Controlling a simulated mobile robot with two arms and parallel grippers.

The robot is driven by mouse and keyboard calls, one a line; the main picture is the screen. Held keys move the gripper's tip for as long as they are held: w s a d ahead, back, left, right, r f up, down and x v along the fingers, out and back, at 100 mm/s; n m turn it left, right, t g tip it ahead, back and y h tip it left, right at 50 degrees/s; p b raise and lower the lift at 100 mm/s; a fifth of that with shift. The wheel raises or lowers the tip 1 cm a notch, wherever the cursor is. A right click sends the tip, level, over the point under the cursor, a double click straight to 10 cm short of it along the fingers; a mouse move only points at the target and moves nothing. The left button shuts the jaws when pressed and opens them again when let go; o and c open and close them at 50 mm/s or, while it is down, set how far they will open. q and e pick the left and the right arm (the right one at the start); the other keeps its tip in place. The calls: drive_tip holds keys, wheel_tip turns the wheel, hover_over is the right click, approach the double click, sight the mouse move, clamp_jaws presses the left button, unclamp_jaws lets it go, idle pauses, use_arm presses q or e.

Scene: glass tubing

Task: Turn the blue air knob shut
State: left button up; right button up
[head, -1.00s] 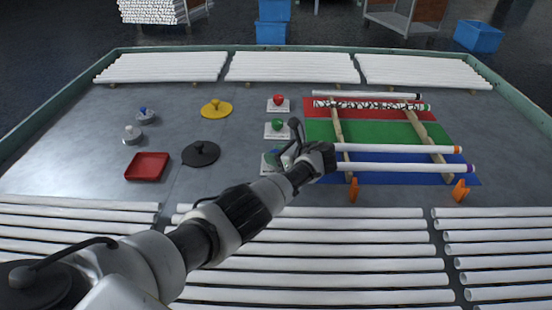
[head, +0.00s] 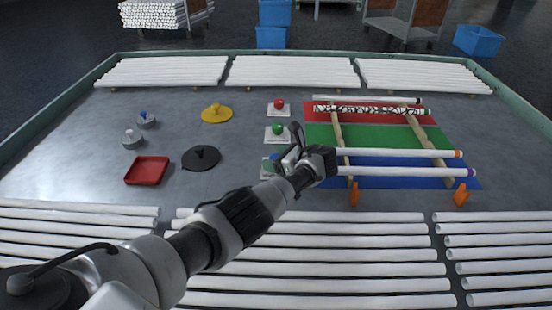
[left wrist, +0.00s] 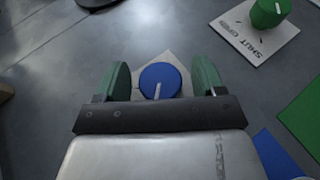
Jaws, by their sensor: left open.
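The blue air knob (left wrist: 158,77) is a round blue cap with a white line across its top, on a pale plate (left wrist: 172,61). In the left wrist view it sits between the two green finger pads of my left gripper (left wrist: 162,84), which is open with a visible gap on each side. The white line runs roughly toward the gripper's palm. In the head view my left gripper (head: 298,154) is over the knob's place and hides most of it; part of its white plate (head: 266,170) shows. My right gripper is out of view.
A green knob (head: 278,129) and a red knob (head: 279,104) stand behind on labelled plates. White tubes on wooden rails cross coloured mats (head: 375,131) to the right. A black disc (head: 201,158) and red tray (head: 147,170) lie left. Tube rows line the front and back.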

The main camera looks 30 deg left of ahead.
use_arm(q)
drive_tip(key=p+v, duration=0.1)
drive_tip(key=v, duration=0.9)
drive_tip(key=shift+d+r, duration=0.15)
drive_tip(key=shift+d, duration=0.15)
